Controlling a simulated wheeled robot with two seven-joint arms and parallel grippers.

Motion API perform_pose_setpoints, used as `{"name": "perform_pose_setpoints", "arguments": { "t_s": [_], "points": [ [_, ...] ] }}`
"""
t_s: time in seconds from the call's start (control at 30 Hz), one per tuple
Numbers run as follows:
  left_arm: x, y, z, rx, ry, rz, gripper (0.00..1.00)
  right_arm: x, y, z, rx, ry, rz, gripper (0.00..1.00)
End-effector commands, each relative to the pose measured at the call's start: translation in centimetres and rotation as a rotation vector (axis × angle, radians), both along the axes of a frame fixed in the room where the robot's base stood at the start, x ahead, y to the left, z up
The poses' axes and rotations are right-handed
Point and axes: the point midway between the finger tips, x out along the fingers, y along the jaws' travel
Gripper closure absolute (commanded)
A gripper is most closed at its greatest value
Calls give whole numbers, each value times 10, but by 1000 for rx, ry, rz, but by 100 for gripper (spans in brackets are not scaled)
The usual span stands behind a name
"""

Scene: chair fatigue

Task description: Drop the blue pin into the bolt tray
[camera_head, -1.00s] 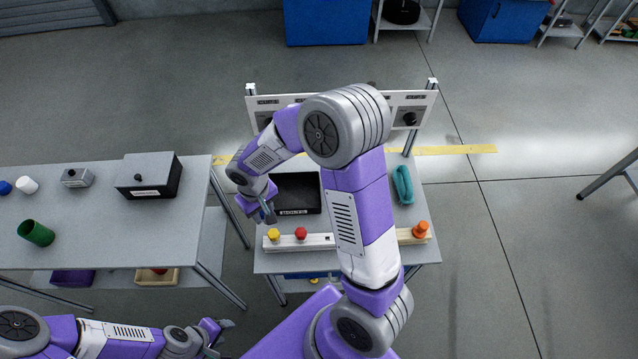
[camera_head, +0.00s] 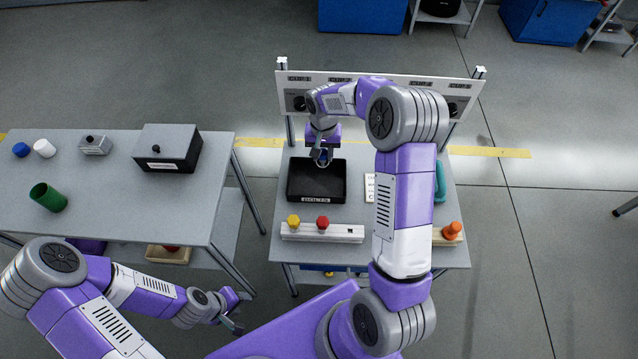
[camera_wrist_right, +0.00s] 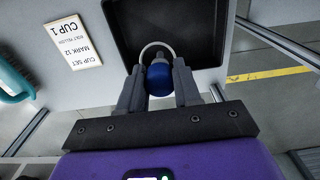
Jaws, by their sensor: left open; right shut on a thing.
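The blue pin (camera_wrist_right: 158,80) sits between the fingers of my right gripper (camera_wrist_right: 159,88) in the right wrist view, with a pale curved loop above it. In the head view my right gripper (camera_head: 321,158) points down at the back edge of the black bolt tray (camera_head: 291,182), over its back part. The tray also shows beyond the fingers in the right wrist view (camera_wrist_right: 195,25). Its visible floor looks empty. I cannot tell the height of the pin above the tray. My left gripper (camera_head: 236,315) is open and empty, low beside the left table.
A pale rail (camera_head: 345,234) with a yellow knob (camera_head: 293,221) and a red knob (camera_head: 323,222) lies in front of the tray. An orange peg (camera_head: 453,230) and a teal handle-like thing (camera_head: 440,182) are to the right. A panel (camera_head: 400,85) stands behind.

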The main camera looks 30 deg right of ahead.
Motion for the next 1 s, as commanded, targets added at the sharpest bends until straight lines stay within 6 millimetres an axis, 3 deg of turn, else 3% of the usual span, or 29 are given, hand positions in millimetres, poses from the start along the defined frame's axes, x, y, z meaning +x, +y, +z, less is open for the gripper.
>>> {"name": "perform_pose_setpoints", "arguments": {
  "t_s": [0.3,0.63,0.67,0.7,0.83,1.0],
  "points": [
    [0,0,-30,0,0,0,57,0,0,-40,1,1,1,94],
    [0,0,-31,0,0,0,57,0,0,-43,0,0,2,94],
    [0,0,-31,0,0,0,57,0,0,-43,0,0,2,66],
    [0,0,-31,0,0,0,57,0,0,-43,0,0,2,60],
    [0,0,-31,0,0,0,57,0,0,-43,0,0,2,40],
    [0,0,-31,0,0,0,57,0,0,-43,0,0,2,37]
  ]
}}
